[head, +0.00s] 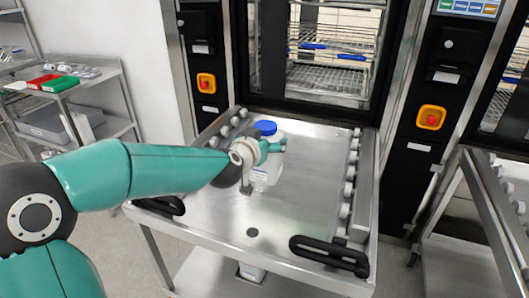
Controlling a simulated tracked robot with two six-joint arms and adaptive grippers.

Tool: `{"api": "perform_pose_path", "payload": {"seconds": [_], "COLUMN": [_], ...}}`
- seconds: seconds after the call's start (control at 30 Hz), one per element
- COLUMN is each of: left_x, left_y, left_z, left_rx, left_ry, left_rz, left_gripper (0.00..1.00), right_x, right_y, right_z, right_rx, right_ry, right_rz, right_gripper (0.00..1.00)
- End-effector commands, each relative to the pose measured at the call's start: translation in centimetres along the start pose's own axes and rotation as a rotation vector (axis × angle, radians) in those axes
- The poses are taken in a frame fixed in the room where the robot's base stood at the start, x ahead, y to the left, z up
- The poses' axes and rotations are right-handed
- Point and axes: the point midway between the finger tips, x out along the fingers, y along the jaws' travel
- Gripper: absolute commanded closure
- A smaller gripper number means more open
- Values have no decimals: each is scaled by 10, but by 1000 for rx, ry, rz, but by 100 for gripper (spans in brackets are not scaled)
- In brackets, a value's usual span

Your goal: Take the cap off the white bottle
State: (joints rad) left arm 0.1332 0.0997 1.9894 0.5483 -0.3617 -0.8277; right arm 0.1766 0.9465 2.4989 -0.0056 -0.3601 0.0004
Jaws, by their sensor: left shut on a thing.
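My left gripper (262,158) reaches in from the left and is shut on the bottle's body below the cap. Its wrist and fingers hide part of the bottle's left side and middle. My right gripper is not in view.
The steel trolley (310,190) has roller rails along both sides and black handles (330,255) at the front. Behind it is a washer (320,60) with wire racks. A side shelf (75,80) with red and green boxes stands left. The trolley top right of the bottle is clear.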

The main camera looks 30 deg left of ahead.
Motion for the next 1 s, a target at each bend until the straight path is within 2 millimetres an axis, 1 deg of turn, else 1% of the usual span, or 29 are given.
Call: {"api": "perform_pose_path", "payload": {"seconds": [0.03,0.1,0.2,0.33,0.6,0.63,1.0], "left_x": [-5,-8,-11,-12,-12,-12,-12], "left_y": [0,0,0,0,0,0,-1], "left_z": [-17,-26,-35,-40,-40,-40,-39], "left_rx": [-1,-1,-1,-1,0,0,0], "left_ry": [3,2,1,1,1,1,1], "left_rz": [0,0,0,0,-1,-1,-1], "left_gripper": [67,67,67,67,67,15,76], "right_x": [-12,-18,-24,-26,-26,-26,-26], "right_y": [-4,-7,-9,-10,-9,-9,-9], "right_z": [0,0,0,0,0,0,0], "right_rx": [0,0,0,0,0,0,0], "right_ry": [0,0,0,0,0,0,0], "right_rz": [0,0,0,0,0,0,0], "right_gripper": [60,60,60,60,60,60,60]}}
